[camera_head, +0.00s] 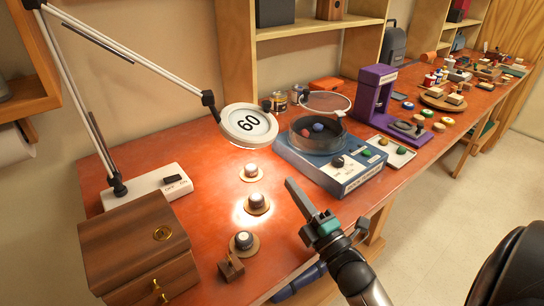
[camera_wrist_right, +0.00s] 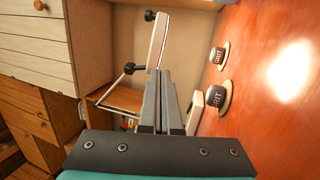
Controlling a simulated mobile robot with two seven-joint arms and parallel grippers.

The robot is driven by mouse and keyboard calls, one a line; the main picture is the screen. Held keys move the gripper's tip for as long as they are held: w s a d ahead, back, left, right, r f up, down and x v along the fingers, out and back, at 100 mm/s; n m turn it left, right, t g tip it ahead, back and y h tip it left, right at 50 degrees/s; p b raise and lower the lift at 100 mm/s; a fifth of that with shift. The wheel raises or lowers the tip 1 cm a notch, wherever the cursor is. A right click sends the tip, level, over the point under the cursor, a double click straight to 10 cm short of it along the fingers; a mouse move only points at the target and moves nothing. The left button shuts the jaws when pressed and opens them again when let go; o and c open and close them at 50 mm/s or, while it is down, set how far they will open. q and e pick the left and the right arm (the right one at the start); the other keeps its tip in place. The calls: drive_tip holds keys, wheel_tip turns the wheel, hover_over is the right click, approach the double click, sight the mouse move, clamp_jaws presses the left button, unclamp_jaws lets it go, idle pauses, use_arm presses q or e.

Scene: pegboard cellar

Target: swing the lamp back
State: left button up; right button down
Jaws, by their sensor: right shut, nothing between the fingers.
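In the right wrist view the lamp head (camera_wrist_right: 158,40) shows nearly edge-on beyond the shut fingertips (camera_wrist_right: 158,76). My left gripper is not in view.
A blue machine with a clear-lidded bowl (camera_head: 330,160) stands right of the lamp head. A wooden box (camera_head: 135,245) fills the table's front left. A purple stand (camera_head: 372,92) is further back. Red tabletop (camera_head: 200,145) is bare behind the knobs.

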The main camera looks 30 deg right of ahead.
sight(265, 147)
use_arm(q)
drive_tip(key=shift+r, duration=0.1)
use_arm(e)
drive_tip(key=x, duration=0.9)
drive_tip(key=shift+w+r, duration=0.1)
drive_tip(key=shift+w, duration=0.3)
drive_tip(key=shift+w, duration=0.1)
